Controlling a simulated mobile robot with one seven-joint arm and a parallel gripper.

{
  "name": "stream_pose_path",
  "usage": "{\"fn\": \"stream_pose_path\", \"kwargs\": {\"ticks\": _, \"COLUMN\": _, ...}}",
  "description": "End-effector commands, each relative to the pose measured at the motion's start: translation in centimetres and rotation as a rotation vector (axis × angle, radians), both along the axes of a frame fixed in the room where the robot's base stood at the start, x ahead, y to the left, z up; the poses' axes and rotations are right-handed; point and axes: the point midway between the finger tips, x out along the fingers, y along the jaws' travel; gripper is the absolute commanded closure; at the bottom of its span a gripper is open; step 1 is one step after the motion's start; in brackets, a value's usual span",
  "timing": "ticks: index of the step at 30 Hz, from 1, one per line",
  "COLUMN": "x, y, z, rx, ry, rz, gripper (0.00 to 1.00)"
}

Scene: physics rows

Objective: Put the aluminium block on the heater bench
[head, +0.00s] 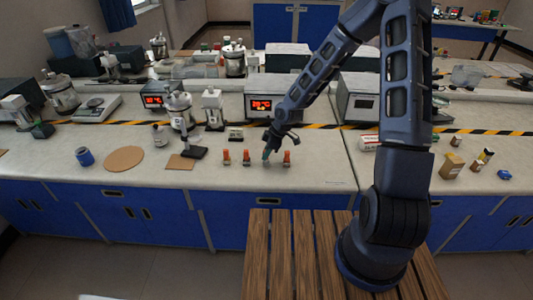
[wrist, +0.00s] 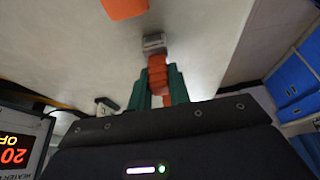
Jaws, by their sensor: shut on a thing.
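My gripper (head: 267,152) is low over the front of the long bench, in a row of small orange-topped pieces. In the wrist view my gripper's green fingers (wrist: 157,88) are shut on the orange ribbed grip of a piece with a pale grey metal end, which I take to be the aluminium block (wrist: 154,42). In the head view the fingers mostly hide it, and I cannot tell whether it touches the bench. The heater bench's red display (head: 262,105) shows on a box behind the gripper; the display is also at the lower left of the wrist view (wrist: 15,153).
Orange-topped pieces stand left (head: 246,158) and right (head: 286,158) of my gripper. A small pale box (head: 235,133) and a dark-based stand (head: 194,152) are to the left. A black-and-yellow strip (head: 330,126) runs behind.

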Motion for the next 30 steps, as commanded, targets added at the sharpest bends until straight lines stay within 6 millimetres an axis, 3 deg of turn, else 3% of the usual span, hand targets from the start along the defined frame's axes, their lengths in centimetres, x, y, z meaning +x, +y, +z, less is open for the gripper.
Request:
{"fn": "stream_pose_path", "kwargs": {"ticks": 11, "x": 0.0, "y": 0.0, "z": -0.4, "rx": 0.0, "ry": -0.001, "rz": 0.0, "gripper": 1.0}}
{"fn": "stream_pose_path", "kwargs": {"ticks": 12, "x": 0.0, "y": 0.0, "z": -0.4, "rx": 0.0, "ry": -0.001, "rz": 0.0, "gripper": 0.77}}
{"fn": "stream_pose_path", "kwargs": {"ticks": 15, "x": 0.0, "y": 0.0, "z": -0.4, "rx": 0.0, "ry": -0.001, "rz": 0.0, "gripper": 0.59}}
{"fn": "stream_pose_path", "kwargs": {"ticks": 30, "x": 0.1, "y": -0.4, "z": 0.7, "rx": 0.001, "ry": -0.002, "rz": -0.002, "gripper": 0.59}}
